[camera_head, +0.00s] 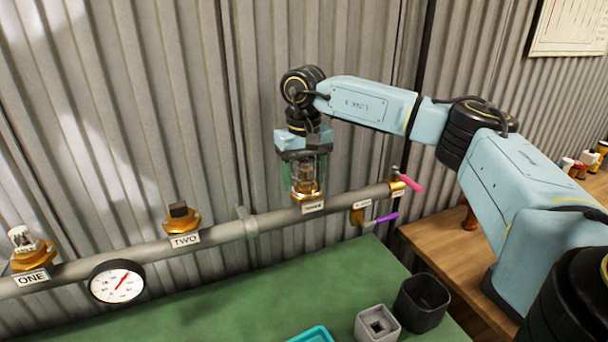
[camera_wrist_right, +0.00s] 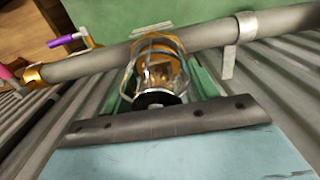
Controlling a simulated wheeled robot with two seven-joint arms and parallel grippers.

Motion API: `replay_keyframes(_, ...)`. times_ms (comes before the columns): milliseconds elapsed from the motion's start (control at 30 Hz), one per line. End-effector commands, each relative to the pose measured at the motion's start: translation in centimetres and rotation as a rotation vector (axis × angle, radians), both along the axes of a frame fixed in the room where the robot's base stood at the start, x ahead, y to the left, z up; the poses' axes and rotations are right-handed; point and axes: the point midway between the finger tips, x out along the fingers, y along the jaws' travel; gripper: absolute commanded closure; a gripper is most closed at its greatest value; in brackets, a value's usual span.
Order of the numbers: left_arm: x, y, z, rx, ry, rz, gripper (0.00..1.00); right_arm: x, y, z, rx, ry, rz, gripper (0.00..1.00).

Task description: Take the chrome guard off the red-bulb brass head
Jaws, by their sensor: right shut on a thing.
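The chrome guard (camera_head: 303,170) is a wire cage around the brass head (camera_head: 306,196) above the label THREE on the pipe. My right gripper (camera_head: 304,181) comes down from above with a finger on each side of the guard, shut on it. In the right wrist view the guard (camera_wrist_right: 157,42) shows as bright curved wires around the brass head (camera_wrist_right: 165,70), between the fingers. The bulb's colour is too small and covered to tell. The guard still stands around the head, close to the pipe. My left gripper is not in view.
The grey pipe (camera_head: 270,222) runs along the corrugated wall, with brass heads at ONE (camera_head: 32,258) and TWO (camera_head: 181,222), a gauge (camera_head: 118,282), and pink (camera_head: 411,184) and purple (camera_head: 386,218) levers.

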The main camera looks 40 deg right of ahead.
Motion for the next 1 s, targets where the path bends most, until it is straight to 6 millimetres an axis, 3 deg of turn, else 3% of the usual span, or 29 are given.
replay_keyframes(1000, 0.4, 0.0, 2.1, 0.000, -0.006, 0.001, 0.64, 0.0, 0.0, 2.5, 0.001, -0.001, 0.000, 0.64)
